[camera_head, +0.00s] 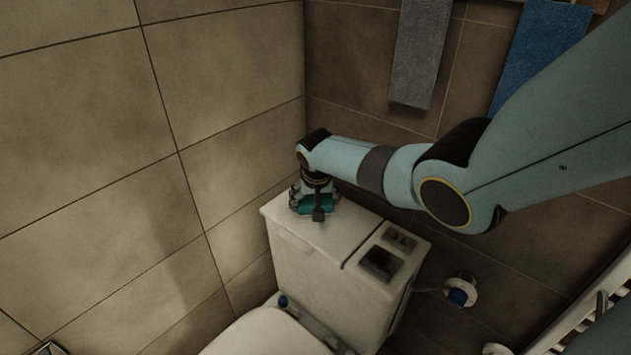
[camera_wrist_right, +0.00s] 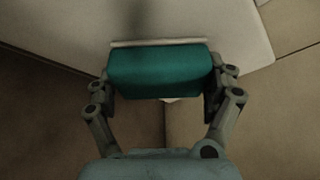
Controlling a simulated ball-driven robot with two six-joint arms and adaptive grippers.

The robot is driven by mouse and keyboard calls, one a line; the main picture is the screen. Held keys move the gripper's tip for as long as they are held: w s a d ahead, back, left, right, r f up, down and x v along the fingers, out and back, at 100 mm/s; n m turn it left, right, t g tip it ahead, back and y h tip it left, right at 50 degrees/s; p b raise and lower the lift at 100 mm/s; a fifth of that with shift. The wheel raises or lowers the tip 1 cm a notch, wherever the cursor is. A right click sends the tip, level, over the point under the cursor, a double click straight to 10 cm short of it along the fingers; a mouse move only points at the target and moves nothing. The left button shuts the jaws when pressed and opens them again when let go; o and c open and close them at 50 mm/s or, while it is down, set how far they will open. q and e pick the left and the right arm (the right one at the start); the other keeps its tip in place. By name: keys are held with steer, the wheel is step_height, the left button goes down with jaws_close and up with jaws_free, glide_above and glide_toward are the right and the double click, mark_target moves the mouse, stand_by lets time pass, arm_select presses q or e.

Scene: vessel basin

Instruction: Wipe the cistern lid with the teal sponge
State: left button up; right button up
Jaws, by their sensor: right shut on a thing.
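The white cistern lid (camera_head: 335,232) tops the toilet tank in the head view and also shows behind the sponge in the right wrist view (camera_wrist_right: 190,22). My right gripper (camera_head: 315,205) is over the left part of the lid, pointing down. It is shut on the teal sponge (camera_wrist_right: 160,74), with one finger at each end. The sponge also shows as a teal patch low at the lid in the head view (camera_head: 318,208). A pale strip lies along the sponge's far edge. I cannot tell for sure whether the sponge touches the lid. My left gripper is not in view.
A flush panel (camera_head: 381,262) sits on the right of the cistern top. The toilet seat (camera_head: 270,335) is in front. Tiled walls meet behind the tank. Grey (camera_head: 420,50) and blue (camera_head: 540,42) towels hang at the back.

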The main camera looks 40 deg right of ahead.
steer(key=shift+r+p, duration=2.55)
steer(key=shift+r, duration=0.35)
step_height(320, 180, up, 3)
steer(key=p, duration=0.3)
steer(key=shift+r, duration=0.1)
steer(key=shift+f, duration=0.2)
